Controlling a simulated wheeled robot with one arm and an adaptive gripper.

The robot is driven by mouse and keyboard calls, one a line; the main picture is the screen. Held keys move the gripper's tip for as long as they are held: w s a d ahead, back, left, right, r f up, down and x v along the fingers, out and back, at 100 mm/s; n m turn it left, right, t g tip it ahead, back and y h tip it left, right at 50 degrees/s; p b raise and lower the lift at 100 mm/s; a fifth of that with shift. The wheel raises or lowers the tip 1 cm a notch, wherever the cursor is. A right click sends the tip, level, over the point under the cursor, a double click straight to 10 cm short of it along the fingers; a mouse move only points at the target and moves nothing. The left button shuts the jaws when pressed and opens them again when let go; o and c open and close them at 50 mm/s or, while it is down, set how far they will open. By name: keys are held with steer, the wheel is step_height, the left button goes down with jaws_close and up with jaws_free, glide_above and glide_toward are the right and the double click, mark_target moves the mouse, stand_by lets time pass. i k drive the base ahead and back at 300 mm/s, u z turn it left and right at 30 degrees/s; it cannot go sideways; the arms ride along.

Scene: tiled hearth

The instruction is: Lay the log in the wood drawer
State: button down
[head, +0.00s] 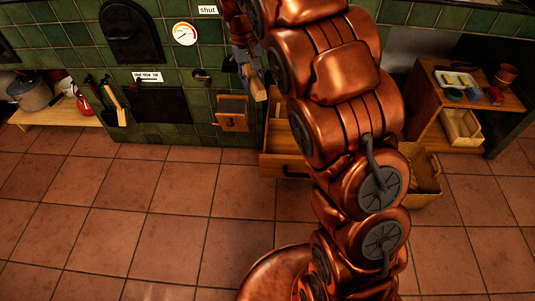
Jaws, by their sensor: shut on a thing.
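My gripper (251,74) is at the upper middle of the head view, in front of the green tiled stove. It is shut on the log (259,90), a short light-brown piece whose lower end sticks out below the fingers. The wooden drawer (284,165) stands pulled out low against the tiles, below and a little right of the log. The log is apart from it in the picture. My copper arm hides the right part of the drawer and much of its inside.
A small wooden box (232,113) is on the tiled front, left of the drawer. A low bench (62,112) with a pot (31,93) is at the left. A shelf unit (452,95) and a wicker basket (426,175) are at the right. The tiled floor (150,215) is clear.

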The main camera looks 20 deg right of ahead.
mark_target(296, 144)
steer(key=u, duration=2)
steer(key=i, duration=0.8)
steer(key=z, duration=2.65)
steer(key=i, duration=0.5)
steer(key=u, duration=0.05)
